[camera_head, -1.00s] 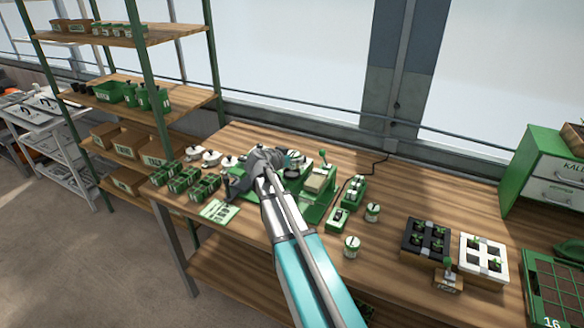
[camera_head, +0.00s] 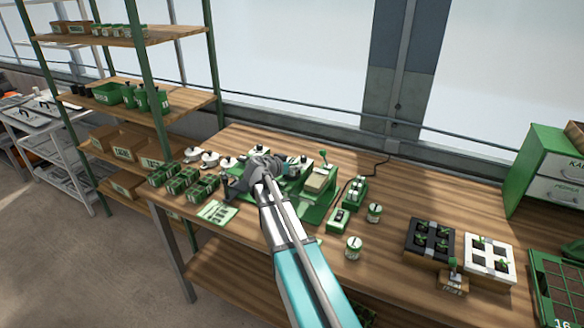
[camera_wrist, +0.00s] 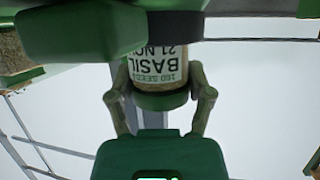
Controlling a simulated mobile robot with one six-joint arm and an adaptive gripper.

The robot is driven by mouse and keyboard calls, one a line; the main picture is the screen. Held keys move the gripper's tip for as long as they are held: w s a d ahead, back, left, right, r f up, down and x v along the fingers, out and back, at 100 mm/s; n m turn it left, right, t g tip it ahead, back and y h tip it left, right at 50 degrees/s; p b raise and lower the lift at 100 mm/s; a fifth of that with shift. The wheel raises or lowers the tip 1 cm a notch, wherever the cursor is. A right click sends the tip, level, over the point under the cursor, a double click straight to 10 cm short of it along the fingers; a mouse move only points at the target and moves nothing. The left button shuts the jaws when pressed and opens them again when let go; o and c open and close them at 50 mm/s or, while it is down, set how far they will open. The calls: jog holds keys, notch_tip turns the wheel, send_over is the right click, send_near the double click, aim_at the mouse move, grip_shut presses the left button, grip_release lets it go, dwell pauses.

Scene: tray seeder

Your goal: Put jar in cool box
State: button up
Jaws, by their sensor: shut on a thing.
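In the wrist view, my gripper (camera_wrist: 160,80) is shut on a jar (camera_wrist: 158,76). The jar has a cream label reading "160 SEEDS BASIL 21 NOV", upside down in the picture, and a dark green end towards my palm. One finger lies on each side of it. Its far end is cut off by green and grey shapes along the top of this view. In the head view, my arm reaches over the wooden bench (camera_head: 400,290), and its grey wrist hides the fingers and held jar. I cannot identify the cool box with certainty.
A green seeder (camera_head: 318,190) stands by my wrist. Two white-and-green pots, one nearer (camera_head: 353,249) and one farther (camera_head: 375,213), stand to its right. Green packs (camera_head: 185,180) and a printed card (camera_head: 215,212) lie left. Planted trays (camera_head: 430,240) and a drawer cabinet (camera_head: 555,165) are right.

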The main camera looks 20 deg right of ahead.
jog(key=shift+f, duration=0.2)
jog(key=o, duration=1.2)
jog(key=shift+c, duration=0.2)
jog(key=p+v, duration=0.4)
jog(key=v, duration=1)
jog(key=shift+p, duration=0.3)
